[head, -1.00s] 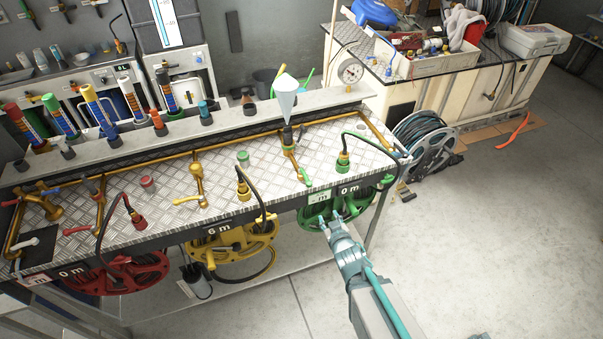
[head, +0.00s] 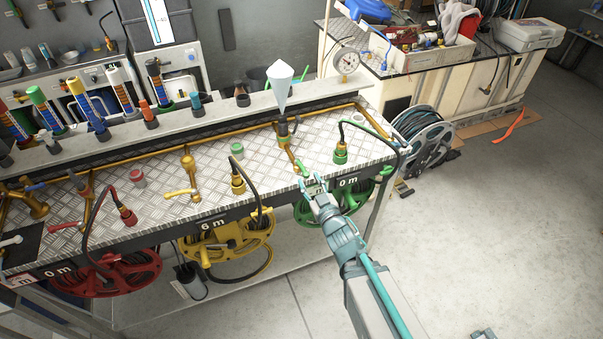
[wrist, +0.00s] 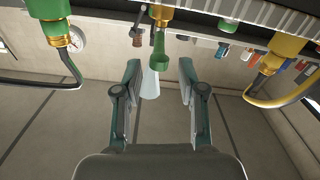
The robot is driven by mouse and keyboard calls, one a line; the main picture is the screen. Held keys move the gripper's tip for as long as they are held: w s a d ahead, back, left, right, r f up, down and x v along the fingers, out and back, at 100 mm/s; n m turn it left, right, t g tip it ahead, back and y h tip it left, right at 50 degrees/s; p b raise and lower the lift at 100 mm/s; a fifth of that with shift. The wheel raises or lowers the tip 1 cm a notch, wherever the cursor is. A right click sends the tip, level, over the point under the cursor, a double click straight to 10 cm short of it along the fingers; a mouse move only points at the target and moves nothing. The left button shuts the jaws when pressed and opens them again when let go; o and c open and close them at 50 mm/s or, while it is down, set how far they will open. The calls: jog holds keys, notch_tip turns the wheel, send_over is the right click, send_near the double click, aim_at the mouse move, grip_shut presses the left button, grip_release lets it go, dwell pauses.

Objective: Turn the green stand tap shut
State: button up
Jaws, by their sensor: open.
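The green stand tap is a brass upright (head: 284,134) with a green lever (head: 301,168) that points toward the bench's front edge. In the wrist view, the green lever (wrist: 160,50) hangs between and just beyond my two fingertips. My gripper (head: 313,182) is open and empty at the front edge, close to the lever's end. In the wrist view, my gripper (wrist: 158,68) has a finger on each side of the lever, with gaps showing. I cannot tell whether either finger touches it.
A green hose connector (head: 340,151) stands right of the tap, with a black hose. A white cone (head: 280,86) rises behind it. The yellow tap (head: 188,165) and yellow connector (head: 238,182) are to the left. A green reel (head: 348,199) hangs below the bench edge.

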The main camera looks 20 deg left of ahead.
aim_at(305, 172)
jog(key=b+x, duration=0.3)
jog(key=x, duration=0.4)
jog(key=shift+w+a+b, duration=0.15)
jog(key=shift+w+b, duration=0.15)
jog(key=shift+c, duration=0.2)
grip_shut()
